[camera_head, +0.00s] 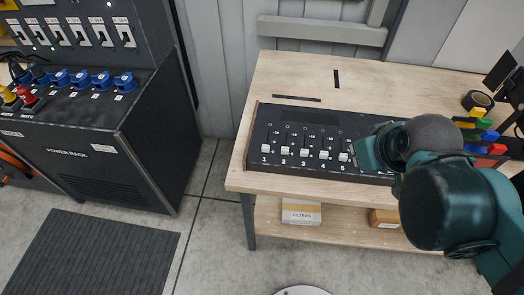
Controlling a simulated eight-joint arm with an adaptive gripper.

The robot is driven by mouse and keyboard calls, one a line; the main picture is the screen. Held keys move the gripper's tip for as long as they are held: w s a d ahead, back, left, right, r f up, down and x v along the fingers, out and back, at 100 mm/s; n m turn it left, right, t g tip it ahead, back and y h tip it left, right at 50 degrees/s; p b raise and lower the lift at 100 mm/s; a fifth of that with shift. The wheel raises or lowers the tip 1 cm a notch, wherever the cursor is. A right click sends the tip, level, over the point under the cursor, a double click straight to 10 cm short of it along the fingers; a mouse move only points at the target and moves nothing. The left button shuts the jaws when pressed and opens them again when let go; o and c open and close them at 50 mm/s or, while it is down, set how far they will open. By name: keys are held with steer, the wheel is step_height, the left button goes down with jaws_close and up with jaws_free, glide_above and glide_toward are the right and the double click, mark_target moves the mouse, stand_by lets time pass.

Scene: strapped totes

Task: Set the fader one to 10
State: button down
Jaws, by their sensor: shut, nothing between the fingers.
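The black fader panel (250,150) lies on the wooden bench, its right part hidden behind my arm. Fader one (265,148) is the leftmost white knob, above the number 1. It sits low in its vertical slot, near the bottom end. The other visible faders to its right also sit low, at slightly different heights. The small scale marks are too small to read surely. My gripper (368,152) is over the panel right of fader five (344,157), well to the right of fader one. It is shut and empty, its fingertips mostly hidden by my arm.
The wooden bench (290,80) is clear behind the panel, except for black strips. A tape roll (478,100) and coloured blocks (475,125) stand at right. A black power rack (85,150) stands left. A filters box (301,212) sits on the lower shelf.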

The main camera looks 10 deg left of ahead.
steer(key=w+a+r+n+g+p, duration=0.15)
steer(key=a+n+p, duration=0.25)
steer(key=a+n, duration=0.4)
steer(key=n+g+p, duration=0.2)
steer(key=n+p, duration=1)
steer(key=n, duration=1.2)
glide_toward(262, 160)
steer(key=s+r, duration=0.4)
steer(key=s, duration=0.1)
steer(key=shift+w+a, duration=0.1)
steer(key=shift+w, duration=0.05)
steer(key=shift+f, duration=0.1)
steer(key=shift+b+x, duration=0.65)
steer(key=shift+x, duration=4.25)
steer(key=shift+w, duration=1.9)
steer(key=shift+f, duration=0.1)
